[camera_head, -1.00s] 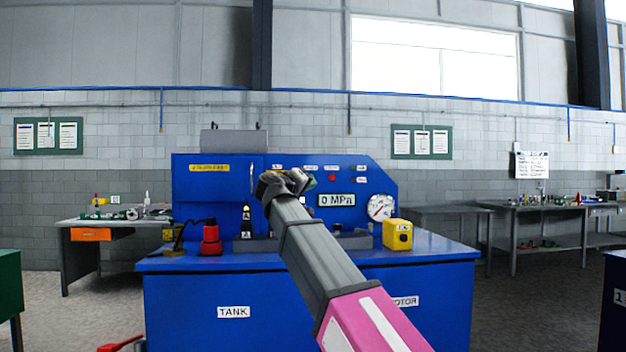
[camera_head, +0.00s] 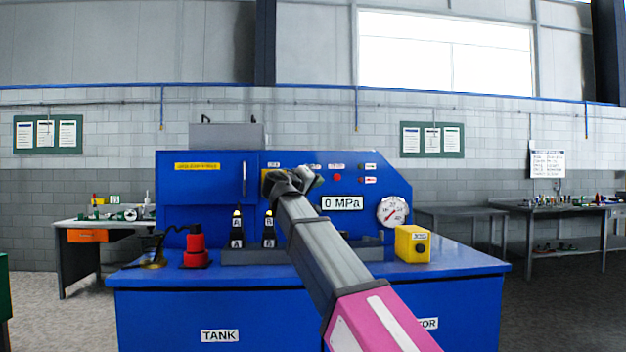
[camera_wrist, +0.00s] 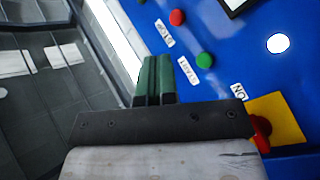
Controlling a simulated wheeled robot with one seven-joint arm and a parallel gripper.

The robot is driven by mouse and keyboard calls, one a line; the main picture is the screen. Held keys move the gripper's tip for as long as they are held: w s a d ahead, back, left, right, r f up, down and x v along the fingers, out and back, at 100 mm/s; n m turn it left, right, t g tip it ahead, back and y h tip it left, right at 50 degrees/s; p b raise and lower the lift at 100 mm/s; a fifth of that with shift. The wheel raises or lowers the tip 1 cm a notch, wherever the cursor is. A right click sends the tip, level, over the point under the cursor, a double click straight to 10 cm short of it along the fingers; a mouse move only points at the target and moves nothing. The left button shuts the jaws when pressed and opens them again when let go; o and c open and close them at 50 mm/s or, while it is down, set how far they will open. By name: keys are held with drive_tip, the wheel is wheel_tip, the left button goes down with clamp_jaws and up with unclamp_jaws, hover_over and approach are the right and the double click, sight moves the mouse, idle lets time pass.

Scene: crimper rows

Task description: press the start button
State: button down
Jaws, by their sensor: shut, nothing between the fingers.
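The start button is a green round button (camera_wrist: 204,60) on the blue panel (camera_wrist: 225,50) in the wrist view, beside a small label that seems to read START. A red button (camera_wrist: 177,17) sits above it, by another label. My gripper (camera_wrist: 157,62) is shut and empty, its green fingertips left of the green button and apart from it in the picture. In the head view, my gripper (camera_head: 289,180) is in front of the panel's upper middle. It hides part of the button row, and I cannot make out the green button there.
A red knob on a yellow plate (camera_wrist: 285,118) sits close by my gripper's right side. In the head view, a 0 MPa display (camera_head: 342,202), a gauge (camera_head: 392,211), a yellow box (camera_head: 412,243) and a red tool (camera_head: 195,248) stand around the blue bench.

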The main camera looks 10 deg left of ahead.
drive_tip(key=shift+w, duration=0.15)
drive_tip(key=w+a, duration=0.2)
drive_tip(key=w, duration=0.6)
drive_tip(key=shift+w+a, duration=0.15)
drive_tip(key=shift+w, duration=0.1)
idle(1.9)
drive_tip(key=shift+w, duration=0.25)
drive_tip(key=shift+w+a, duration=0.2)
drive_tip(key=shift+w, duration=0.3)
idle(0.8)
drive_tip(key=shift+s, duration=0.2)
drive_tip(key=shift+s+d, duration=0.25)
drive_tip(key=shift+s, duration=0.45)
drive_tip(key=shift+s, duration=0.15)
